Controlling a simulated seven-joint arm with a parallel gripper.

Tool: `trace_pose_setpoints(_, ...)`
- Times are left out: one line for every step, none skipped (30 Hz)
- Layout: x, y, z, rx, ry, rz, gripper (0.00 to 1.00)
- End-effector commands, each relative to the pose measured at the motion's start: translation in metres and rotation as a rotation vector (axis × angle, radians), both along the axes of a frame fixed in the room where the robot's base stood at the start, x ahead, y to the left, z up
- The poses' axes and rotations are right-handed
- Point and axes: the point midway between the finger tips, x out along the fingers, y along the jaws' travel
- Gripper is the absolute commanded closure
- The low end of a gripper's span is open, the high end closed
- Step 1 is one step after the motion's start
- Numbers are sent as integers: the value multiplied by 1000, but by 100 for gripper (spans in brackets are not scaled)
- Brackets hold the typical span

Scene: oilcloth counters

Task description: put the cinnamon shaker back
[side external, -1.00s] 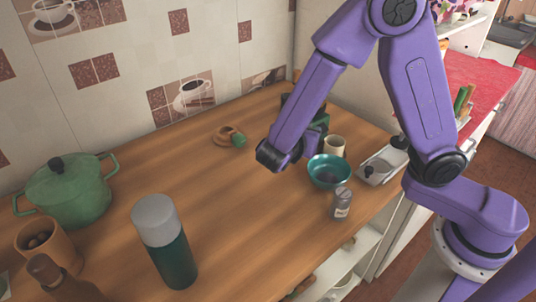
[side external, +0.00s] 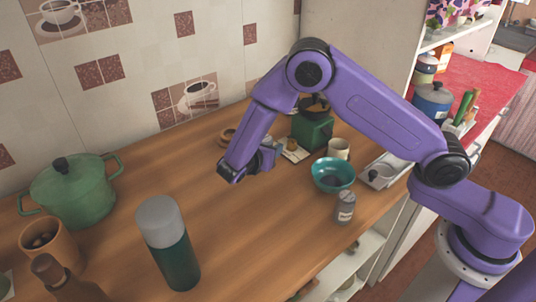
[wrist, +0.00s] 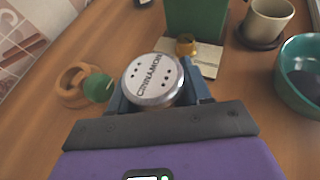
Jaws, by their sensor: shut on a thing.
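The cinnamon shaker (wrist: 153,78) shows in the wrist view as a round metal lid with holes and the word CINNAMON. My gripper (wrist: 158,92) is shut on it, with a blue finger on each side. The shaker's body is mostly hidden beneath its lid. In the side external view my gripper (side external: 268,156) is over the middle of the wooden counter, left of the teal bowl; the shaker is hard to make out there. I cannot tell its height above the counter.
A grey shaker (side external: 345,207) stands before the teal bowl (side external: 333,175). The front-middle counter is clear.

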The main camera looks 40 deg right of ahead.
Motion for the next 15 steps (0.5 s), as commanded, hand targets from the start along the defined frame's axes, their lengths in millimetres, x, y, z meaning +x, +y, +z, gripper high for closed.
trace_pose_setpoints(-1,0,-8,-3,4,1,83)
trace_pose_setpoints(-1,-1,-13,-4,5,1,83)
trace_pose_setpoints(-1,0,-17,-3,4,1,83)
trace_pose_setpoints(-1,0,-19,-3,3,1,83)
trace_pose_setpoints(-1,0,-22,-2,2,1,83)
trace_pose_setpoints(-1,0,-23,-2,1,1,83)
trace_pose_setpoints(-1,0,-24,-2,1,1,83)
trace_pose_setpoints(-1,0,-25,-1,0,1,83)
trace_pose_setpoints(-1,0,-25,-1,0,1,83)
trace_pose_setpoints(-1,0,-25,0,0,1,83)
trace_pose_setpoints(-1,0,-24,0,0,1,83)
trace_pose_setpoints(-1,0,-24,0,0,1,83)
trace_pose_setpoints(-1,0,-24,0,0,1,83)
trace_pose_setpoints(-1,0,-24,0,0,1,83)
trace_pose_setpoints(-1,0,-25,-2,1,2,83)
